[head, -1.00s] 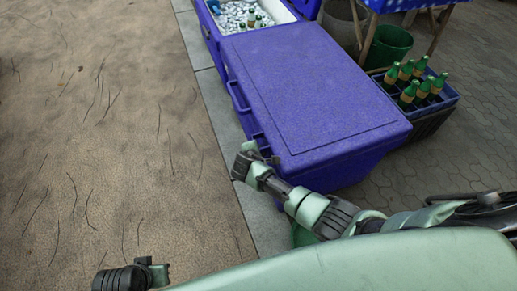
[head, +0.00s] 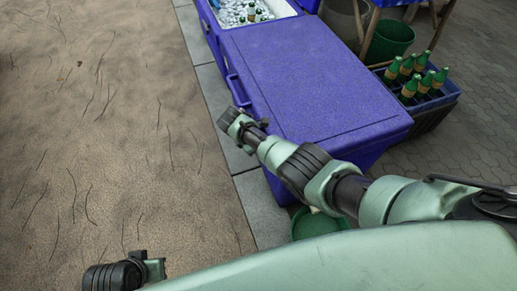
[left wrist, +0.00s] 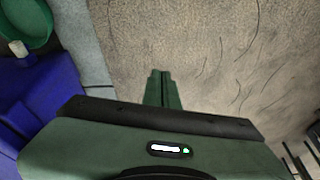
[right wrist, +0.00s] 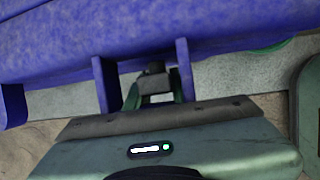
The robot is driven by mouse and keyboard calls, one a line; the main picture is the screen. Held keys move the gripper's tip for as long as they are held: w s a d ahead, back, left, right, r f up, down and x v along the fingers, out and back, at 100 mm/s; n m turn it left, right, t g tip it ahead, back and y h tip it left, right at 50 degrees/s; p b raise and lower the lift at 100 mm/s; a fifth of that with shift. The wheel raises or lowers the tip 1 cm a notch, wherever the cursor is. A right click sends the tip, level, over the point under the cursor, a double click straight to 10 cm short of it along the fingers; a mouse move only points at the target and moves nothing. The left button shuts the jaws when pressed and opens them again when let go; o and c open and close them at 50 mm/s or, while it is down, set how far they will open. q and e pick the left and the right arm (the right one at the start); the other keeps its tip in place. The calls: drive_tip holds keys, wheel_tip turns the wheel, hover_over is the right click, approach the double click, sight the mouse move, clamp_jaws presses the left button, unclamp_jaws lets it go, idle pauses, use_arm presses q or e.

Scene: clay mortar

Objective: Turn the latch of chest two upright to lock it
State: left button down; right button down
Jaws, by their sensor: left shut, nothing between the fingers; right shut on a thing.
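The nearer blue chest (head: 310,85) has its lid shut. The end of my right arm is at its left side in the head view, and the latch is hidden there. In the right wrist view the blue chest wall (right wrist: 200,30) fills the top, with blue brackets on both sides of my right gripper (right wrist: 156,90). That gripper is shut on a small dark piece (right wrist: 153,78), which looks like the latch; its exact angle is hard to tell. My left gripper (left wrist: 164,88) is shut and empty above the sandy ground, apart from the chest.
A second blue chest (head: 208,22), open with ice and bottles, adjoins the far end. Another green bucket (head: 318,222) is near my base. The sandy ground (head: 100,130) at left is clear.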

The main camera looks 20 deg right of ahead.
drive_tip(key=shift+a+f+g+b, duration=0.1)
drive_tip(key=shift+f+g+b, duration=0.05)
drive_tip(key=shift+g+b, duration=0.45)
use_arm(q)
drive_tip(key=v, duration=0.4)
drive_tip(key=shift+a+b, duration=0.1)
drive_tip(key=shift+b, duration=0.2)
use_arm(e)
drive_tip(key=shift+s, duration=0.1)
drive_tip(key=c, duration=1.2)
unclamp_jaws()
